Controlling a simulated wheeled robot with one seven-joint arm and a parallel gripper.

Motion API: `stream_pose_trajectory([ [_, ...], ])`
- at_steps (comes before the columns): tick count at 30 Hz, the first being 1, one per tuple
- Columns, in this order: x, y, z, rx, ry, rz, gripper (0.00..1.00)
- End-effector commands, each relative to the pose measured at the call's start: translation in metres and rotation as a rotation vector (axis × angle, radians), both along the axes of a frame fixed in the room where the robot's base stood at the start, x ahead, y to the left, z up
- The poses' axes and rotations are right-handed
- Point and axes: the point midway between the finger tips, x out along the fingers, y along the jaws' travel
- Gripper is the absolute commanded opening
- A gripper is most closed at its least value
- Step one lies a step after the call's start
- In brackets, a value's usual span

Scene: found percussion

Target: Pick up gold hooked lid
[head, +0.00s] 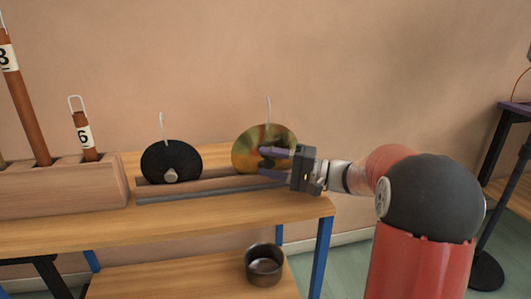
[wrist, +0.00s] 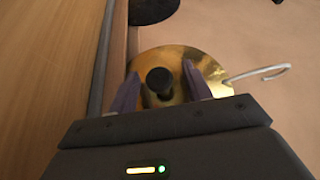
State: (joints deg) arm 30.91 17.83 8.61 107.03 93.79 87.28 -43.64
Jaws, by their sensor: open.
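The gold hooked lid (head: 246,140) stands upright in the rack on the table, leaning near the wall, with its pale hook pointing up. In the wrist view the gold lid (wrist: 168,62) has a dark round knob (wrist: 158,80) at its middle and its hook reaches out to the right. My gripper (head: 270,158) is in front of the lid in the head view. In the wrist view my gripper (wrist: 160,92) is open, with its two purple fingers on either side of the knob. I cannot tell whether the fingers touch it.
A black hooked lid (head: 158,160) stands left in the same rack (head: 150,196). A wooden block (head: 60,190) with numbered rods is further left. A dark metal pot (head: 264,264) sits on the lower shelf. The table's front strip (head: 220,212) is clear.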

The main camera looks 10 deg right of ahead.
Motion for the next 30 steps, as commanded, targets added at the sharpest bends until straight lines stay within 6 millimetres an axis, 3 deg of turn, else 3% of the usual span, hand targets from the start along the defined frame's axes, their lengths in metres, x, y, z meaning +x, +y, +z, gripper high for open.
stream_pose_trajectory([
  [7,0.001,0.002,0.000,0.000,0.000,-0.001,0.49],
  [18,0.001,0.001,0.000,-0.001,0.000,-0.001,0.01],
  [26,0.001,0.001,0.002,0.000,-0.001,-0.001,0.00],
  [30,0.001,0.001,0.018,-0.002,-0.004,-0.001,0.00],
])
